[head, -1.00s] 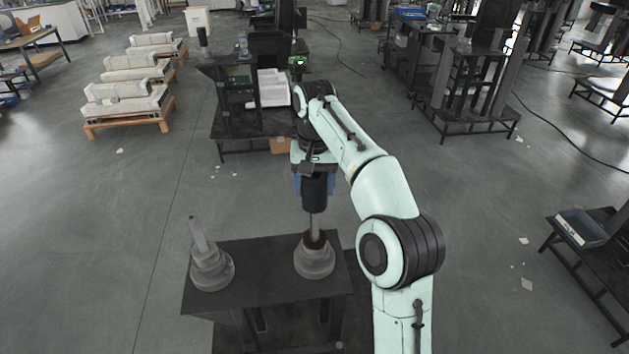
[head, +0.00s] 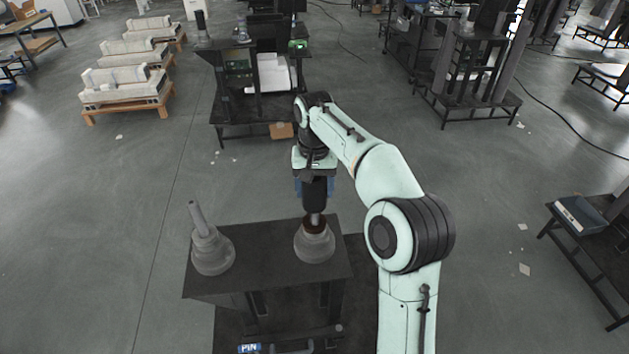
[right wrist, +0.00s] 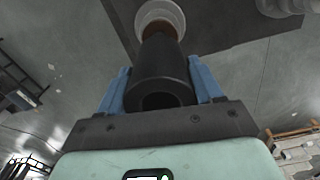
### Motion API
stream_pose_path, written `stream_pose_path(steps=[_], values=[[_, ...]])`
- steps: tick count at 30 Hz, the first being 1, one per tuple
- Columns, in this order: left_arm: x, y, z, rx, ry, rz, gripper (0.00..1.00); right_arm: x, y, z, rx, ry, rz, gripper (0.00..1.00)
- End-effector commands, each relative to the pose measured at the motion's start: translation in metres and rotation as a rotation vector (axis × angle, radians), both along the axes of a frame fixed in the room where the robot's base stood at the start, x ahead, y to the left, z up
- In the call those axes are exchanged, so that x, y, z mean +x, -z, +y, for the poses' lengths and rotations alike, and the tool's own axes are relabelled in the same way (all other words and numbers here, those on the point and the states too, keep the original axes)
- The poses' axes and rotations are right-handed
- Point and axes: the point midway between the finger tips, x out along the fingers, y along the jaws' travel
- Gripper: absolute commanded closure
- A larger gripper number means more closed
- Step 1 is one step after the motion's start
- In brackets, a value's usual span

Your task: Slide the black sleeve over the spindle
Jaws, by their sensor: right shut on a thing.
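My right gripper (head: 314,187), with blue fingers, is shut on the black sleeve (head: 315,198) and holds it upright over the right-hand post on the dark table (head: 270,285). A brown ring (head: 314,227) and a grey stepped base (head: 315,246) are below, apart from the sleeve. The right wrist view shows the sleeve (right wrist: 160,67) between both fingers, its near end open and dark inside. My left gripper is not in view.
A second grey post (head: 197,217) on a stepped base (head: 212,257) stands at the table's left, slightly tilted in view.

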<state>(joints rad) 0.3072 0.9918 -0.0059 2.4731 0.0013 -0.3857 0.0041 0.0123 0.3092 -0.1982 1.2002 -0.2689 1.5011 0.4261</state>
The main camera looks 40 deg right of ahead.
Motion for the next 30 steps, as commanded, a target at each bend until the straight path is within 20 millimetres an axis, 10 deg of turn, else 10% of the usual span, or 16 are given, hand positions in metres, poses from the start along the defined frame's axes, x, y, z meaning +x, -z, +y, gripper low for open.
stream_pose_path(steps=[30], values=[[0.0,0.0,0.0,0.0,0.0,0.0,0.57,0.0,0.054,0.0,0.0,0.001,-0.001,0.99]])
